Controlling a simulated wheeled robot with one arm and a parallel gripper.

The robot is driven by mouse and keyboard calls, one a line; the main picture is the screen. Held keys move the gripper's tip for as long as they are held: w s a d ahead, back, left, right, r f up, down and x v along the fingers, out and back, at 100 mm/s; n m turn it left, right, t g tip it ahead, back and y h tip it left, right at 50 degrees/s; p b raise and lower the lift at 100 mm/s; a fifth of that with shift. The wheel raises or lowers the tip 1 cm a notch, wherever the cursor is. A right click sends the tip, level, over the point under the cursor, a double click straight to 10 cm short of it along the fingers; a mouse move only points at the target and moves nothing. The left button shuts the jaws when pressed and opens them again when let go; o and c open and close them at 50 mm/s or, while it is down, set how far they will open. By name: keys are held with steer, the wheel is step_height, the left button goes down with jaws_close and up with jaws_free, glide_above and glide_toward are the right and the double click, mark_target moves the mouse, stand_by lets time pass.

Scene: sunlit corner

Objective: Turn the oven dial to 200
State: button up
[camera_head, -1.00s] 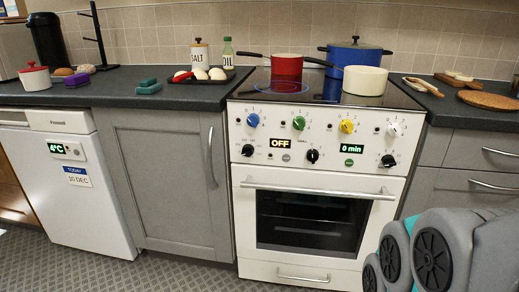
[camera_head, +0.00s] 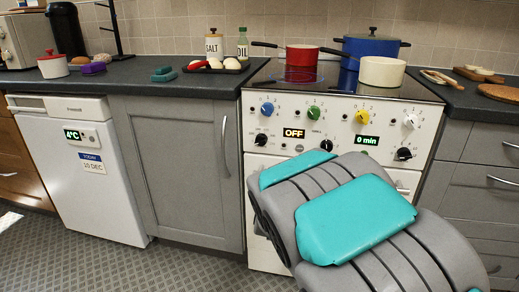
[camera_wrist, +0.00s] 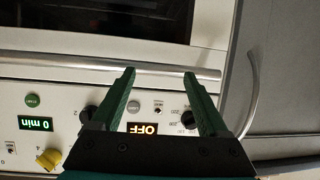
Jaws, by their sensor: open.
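The oven (camera_head: 402,178) has a white front panel with an orange OFF display (camera_head: 294,132). A black dial (camera_head: 261,139) sits left of that display; in the wrist view this dial (camera_wrist: 188,118), with small numbers including 200 beside it, is partly behind the right finger. I cannot tell where its pointer is. My gripper (camera_wrist: 160,72) is open and empty, its dark green fingers apart in front of the panel and oven handle. The OFF display shows between and below the fingers in the wrist view, which is upside down.
A second black knob (camera_head: 327,145) is right of the OFF display. Blue (camera_head: 267,109), green (camera_head: 313,113) and yellow (camera_head: 362,116) knobs are above. The oven handle (camera_wrist: 100,66) crosses the wrist view. A red pot (camera_head: 302,58) and white pot (camera_head: 382,72) stand on the hob.

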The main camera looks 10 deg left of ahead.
steer(key=w+a+r+t+h, duration=0.1)
steer(key=w+a+r+t, duration=0.1)
steer(key=w+a+t, duration=0.15)
steer(key=n+t+h, duration=0.1)
steer(key=t, duration=0.4)
glide_toward(260, 143)
steer(key=w, duration=0.2)
steer(key=x, duration=0.5)
steer(key=shift+w+d+r, duration=0.15)
steer(key=shift+w, duration=0.2)
steer(key=shift+x, duration=0.8)
jaws_close()
